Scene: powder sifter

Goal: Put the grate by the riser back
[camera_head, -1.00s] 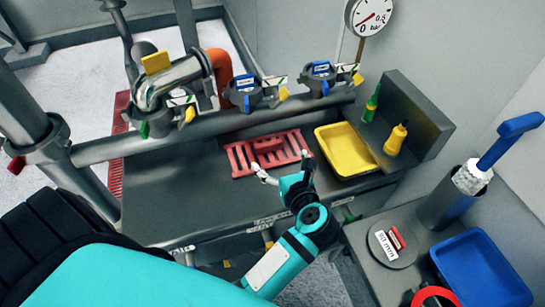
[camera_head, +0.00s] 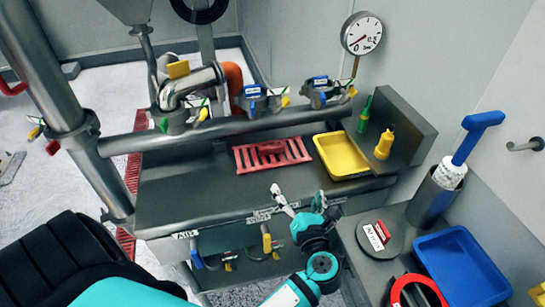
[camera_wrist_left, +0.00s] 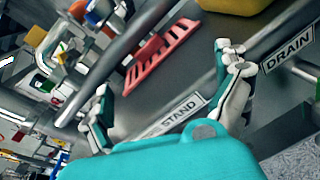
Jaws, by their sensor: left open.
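A red slotted grate (camera_head: 272,155) with a raised red block on it lies flat on the dark bench top (camera_head: 190,195), left of a yellow tray. It also shows in the left wrist view (camera_wrist_left: 172,52), beyond the fingers. My left gripper (camera_head: 301,198) is open and empty near the bench's front edge, apart from the grate. Its two spread fingers also show in the left wrist view (camera_wrist_left: 168,100). A red slotted strip (camera_head: 132,175) lies in the floor at the bench's left, near the thick upright pipe (camera_head: 45,70). My right gripper is not in view.
The yellow tray (camera_head: 341,155), a green bottle (camera_head: 366,113) and a yellow bottle (camera_head: 384,144) stand on the bench's right. Valves (camera_head: 262,101) on a horizontal pipe (camera_head: 225,127) run behind the grate. A blue tray (camera_head: 462,267) is on the right-hand counter.

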